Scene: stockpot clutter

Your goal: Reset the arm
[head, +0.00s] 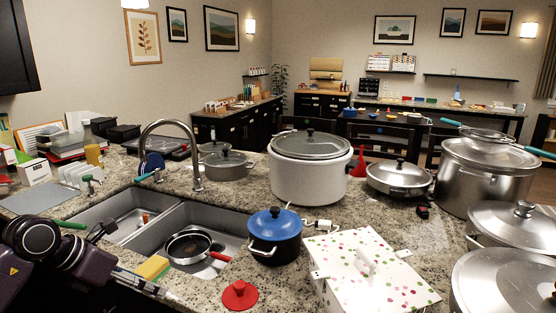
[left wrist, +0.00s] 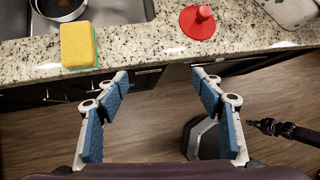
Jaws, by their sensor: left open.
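My left gripper (left wrist: 160,92) is open and empty in the left wrist view, its blue-padded fingers wide apart over the wood floor, just in front of the counter edge. In the head view my left arm comes in at the lower left, with the gripper (head: 146,284) low by the counter's front edge, near the yellow sponge (head: 152,268) but apart from it in the left wrist view. A dark arm end (left wrist: 268,127) shows at the right of the left wrist view; it seems to be my right arm, its jaws too small to read.
A pan (head: 188,247) lies in the sink. The floor (left wrist: 150,135) below the gripper is mostly clear.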

